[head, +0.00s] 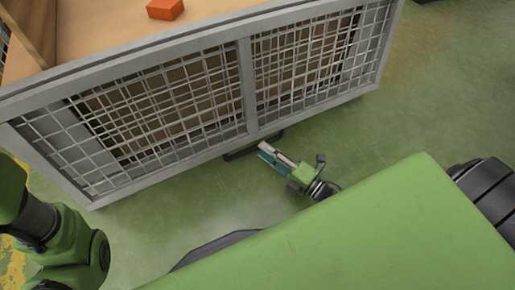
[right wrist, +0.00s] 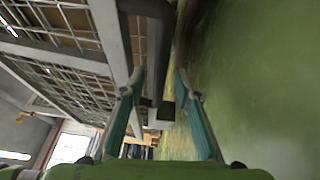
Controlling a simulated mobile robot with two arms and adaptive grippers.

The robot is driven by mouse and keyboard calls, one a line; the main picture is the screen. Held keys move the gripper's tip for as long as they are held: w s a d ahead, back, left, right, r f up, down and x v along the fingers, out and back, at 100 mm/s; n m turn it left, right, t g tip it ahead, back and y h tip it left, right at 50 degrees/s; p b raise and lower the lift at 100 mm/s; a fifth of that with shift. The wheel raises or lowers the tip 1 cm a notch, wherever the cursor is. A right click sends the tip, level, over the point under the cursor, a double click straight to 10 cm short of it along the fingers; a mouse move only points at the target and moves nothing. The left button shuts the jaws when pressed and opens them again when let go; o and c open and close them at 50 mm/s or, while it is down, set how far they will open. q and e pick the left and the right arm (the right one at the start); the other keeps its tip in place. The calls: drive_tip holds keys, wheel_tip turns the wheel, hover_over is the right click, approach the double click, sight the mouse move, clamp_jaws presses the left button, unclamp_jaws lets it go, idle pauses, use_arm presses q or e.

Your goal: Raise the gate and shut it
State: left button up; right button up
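The gate is a grey-framed wire mesh panel (head: 247,84) in the head view. It stands steeply, below the edge of a wooden floor, with its lower edge near the green ground. A dark bar handle (head: 241,152) sits at the middle of that lower edge. My right gripper (head: 266,150) is at the right end of the handle. In the right wrist view, its two teal fingers (right wrist: 160,76) are apart, with the dark handle (right wrist: 157,85) showing in the gap. Whether a finger touches the handle I cannot tell. My left gripper is out of view.
An orange block (head: 165,9) lies on the wooden floor (head: 105,25) above the gate. A wooden side wall (head: 29,28) rises at its left. Green ground (head: 400,115) is open to the right of the gate. My green body fills the lower right.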

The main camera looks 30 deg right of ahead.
drive_tip(key=shift+b+x, duration=0.55)
drive_tip(key=shift+x, duration=1.4)
clamp_jaws()
